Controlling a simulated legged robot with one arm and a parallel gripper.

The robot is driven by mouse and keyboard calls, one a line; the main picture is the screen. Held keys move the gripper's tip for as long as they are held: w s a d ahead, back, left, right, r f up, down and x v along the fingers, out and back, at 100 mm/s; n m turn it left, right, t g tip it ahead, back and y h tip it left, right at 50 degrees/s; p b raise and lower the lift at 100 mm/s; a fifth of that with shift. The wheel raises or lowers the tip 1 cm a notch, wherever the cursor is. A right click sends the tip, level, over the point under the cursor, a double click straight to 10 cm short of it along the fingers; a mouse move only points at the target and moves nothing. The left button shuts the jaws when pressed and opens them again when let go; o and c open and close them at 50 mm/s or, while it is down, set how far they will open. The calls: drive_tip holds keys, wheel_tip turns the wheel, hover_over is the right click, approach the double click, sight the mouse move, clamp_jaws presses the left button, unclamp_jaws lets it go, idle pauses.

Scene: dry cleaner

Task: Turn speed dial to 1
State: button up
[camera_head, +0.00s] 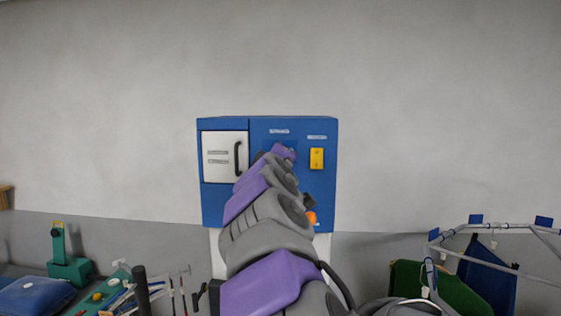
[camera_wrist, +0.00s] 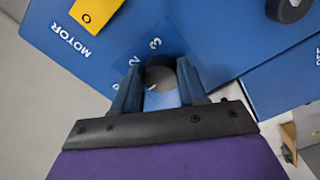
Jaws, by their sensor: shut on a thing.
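The blue control panel (camera_head: 320,190) is mounted on the wall in the head view. The speed dial (camera_wrist: 161,74) is a dark round knob on the panel's blue face in the wrist view. My gripper (camera_wrist: 155,78) is shut on it, with one finger on each side. A small pale mark shows on the lower part of the knob. The numbers 3 and 2 are printed beside it, at its upper left in this view; any other numbers are unclear or hidden by a finger. In the head view my arm hides the dial.
A yellow switch (camera_head: 317,158) sits to the right on the panel; the wrist view shows MOTOR printed near it. A white door (camera_head: 222,157) with a dark handle is on the left. An orange knob (camera_head: 311,218) is low on the panel. A wheeled-looking rail frame (camera_head: 480,225) stands at right.

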drive_tip(key=o, duration=0.9)
drive_tip(key=shift+s+a, duration=0.2)
drive_tip(key=shift+o, duration=0.8)
drive_tip(key=shift+a, duration=0.2)
drive_tip(key=shift+w, duration=0.15)
drive_tip(key=shift+d+f, duration=0.1)
drive_tip(key=shift+d, duration=0.05)
